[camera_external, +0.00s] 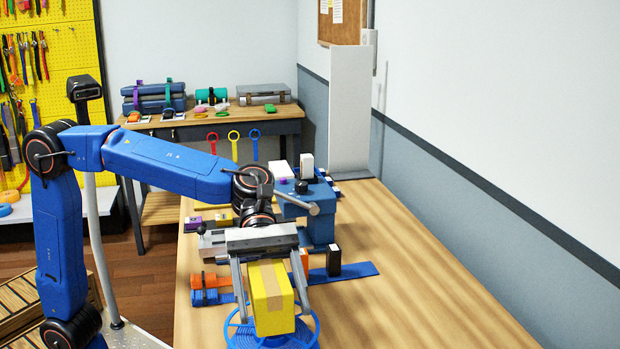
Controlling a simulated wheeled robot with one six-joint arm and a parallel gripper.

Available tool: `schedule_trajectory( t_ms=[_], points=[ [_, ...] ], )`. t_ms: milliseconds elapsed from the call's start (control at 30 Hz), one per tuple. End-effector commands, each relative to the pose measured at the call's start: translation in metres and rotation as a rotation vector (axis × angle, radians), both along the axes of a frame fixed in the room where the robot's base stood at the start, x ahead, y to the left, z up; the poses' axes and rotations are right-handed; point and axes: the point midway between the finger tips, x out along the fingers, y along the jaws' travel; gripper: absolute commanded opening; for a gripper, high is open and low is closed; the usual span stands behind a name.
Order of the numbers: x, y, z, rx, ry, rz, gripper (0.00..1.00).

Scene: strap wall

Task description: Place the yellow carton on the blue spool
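The blue spool (243,338) is at the table's front, below and behind the carton in the picture. I cannot tell whether the carton touches it or hangs above it.
The wooden table (420,290) is clear on the right. Behind the gripper are a blue strap (356,271), a black block (333,260), an orange item (211,281) and a blue machine (318,215). A white panel (349,110) stands at the table's far end.

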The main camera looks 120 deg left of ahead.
Motion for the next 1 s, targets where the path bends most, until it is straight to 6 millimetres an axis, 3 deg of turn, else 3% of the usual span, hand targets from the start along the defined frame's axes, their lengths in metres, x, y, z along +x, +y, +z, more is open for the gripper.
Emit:
schedule_trajectory(
  t_ms=[367, 1000],
  points=[
    [-0.002, 0.003, 0.005, 0.0, 0.0, 0.001, 0.69],
    [-0.071, 0.071, 0.045, 0.0, 0.0, 0.001, 0.69]
  ],
)
